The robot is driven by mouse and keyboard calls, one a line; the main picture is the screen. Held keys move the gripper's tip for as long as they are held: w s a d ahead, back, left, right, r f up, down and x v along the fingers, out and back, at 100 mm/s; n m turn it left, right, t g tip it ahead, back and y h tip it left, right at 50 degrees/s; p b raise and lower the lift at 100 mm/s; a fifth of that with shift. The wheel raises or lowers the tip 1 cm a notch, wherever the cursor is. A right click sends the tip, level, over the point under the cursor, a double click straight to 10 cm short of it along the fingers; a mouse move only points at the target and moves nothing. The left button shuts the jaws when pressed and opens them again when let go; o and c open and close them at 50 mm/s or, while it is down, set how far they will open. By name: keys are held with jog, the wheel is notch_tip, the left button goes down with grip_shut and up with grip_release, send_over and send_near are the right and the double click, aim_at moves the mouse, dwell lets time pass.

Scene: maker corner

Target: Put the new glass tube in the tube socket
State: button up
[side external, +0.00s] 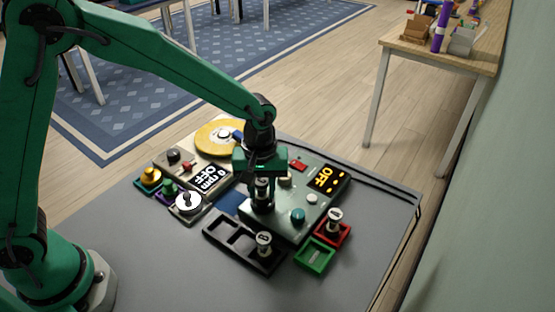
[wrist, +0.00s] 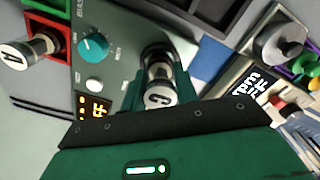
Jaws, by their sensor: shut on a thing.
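My gripper (side external: 262,180) is over the grey-green device (side external: 275,226), shut on a glass tube marked C (wrist: 160,85). The tube is upright in the side view (side external: 262,188), its lower end at the round black socket (side external: 262,204) on the device. I cannot tell whether it is fully seated. A tube marked A (side external: 334,217) stands in the red tray (side external: 347,233); it also shows in the wrist view (wrist: 30,50). A tube marked B (side external: 264,243) stands in the right-hand slot of the black rack (side external: 225,237). The device's display (side external: 328,178) reads OFF.
The green tray (side external: 315,258) at the front right looks empty. The rack's other slots look empty. Another device with a yellow disc (side external: 215,138), a display and knobs stands to the left. Several small coloured trays line its left side. The grey tabletop (side external: 170,270) is clear at front left.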

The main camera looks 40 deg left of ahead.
jog(key=shift+f, duration=0.45)
jog(key=o, duration=1)
jog(key=shift+o, duration=0.2)
jog(key=shift+r, duration=3.45)
jog(key=shift+a+r, duration=0.1)
